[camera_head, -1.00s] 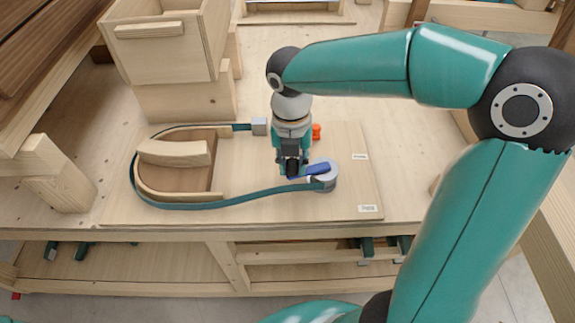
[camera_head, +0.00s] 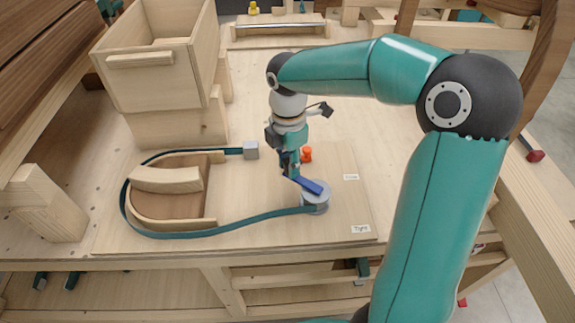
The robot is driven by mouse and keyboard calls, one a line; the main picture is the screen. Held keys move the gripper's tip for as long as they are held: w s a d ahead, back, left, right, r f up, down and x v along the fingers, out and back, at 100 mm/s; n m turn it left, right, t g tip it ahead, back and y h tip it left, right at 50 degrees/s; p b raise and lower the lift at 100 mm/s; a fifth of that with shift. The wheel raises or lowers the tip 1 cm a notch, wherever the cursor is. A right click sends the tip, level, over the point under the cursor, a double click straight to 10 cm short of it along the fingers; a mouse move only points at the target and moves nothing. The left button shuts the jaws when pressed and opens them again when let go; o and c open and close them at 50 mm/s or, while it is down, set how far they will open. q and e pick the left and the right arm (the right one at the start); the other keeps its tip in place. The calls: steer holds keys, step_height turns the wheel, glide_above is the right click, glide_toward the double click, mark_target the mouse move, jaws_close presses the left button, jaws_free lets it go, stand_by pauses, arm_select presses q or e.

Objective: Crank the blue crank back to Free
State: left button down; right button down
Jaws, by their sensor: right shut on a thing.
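The blue crank (camera_head: 309,186) is a short bar on a round grey hub (camera_head: 317,203) on the wooden board. From the hub it points up and to the left in the head view. My right gripper (camera_head: 291,173) reaches down from above and is shut on the crank's outer end, hiding that end. A teal strap (camera_head: 220,222) runs from the hub around a curved wooden form (camera_head: 167,180) to a grey block (camera_head: 250,150). Two white labels lie right of the hub: the upper (camera_head: 351,177) is too small to read surely, the lower (camera_head: 361,229) reads Tight. My left gripper is not in view.
An orange knob (camera_head: 306,154) stands just behind the crank, close to my right gripper. A wooden box (camera_head: 157,58) stands at the back left. The board right of the hub is clear up to the labels.

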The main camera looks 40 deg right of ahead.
steer(key=d+m, duration=0.2)
steer(key=m, duration=0.1)
steer(key=shift+d+m, duration=0.2)
steer(key=shift+m, duration=0.2)
steer(key=shift+s+d+m, duration=0.25)
steer(key=shift+d+m, duration=0.6)
steer(key=shift+m, duration=0.65)
steer(key=c, duration=0.9)
jaws_free()
step_height(320, 180, up, 12)
steer(key=shift+w+d+f, duration=0.1)
steer(key=shift+w+d, duration=0.05)
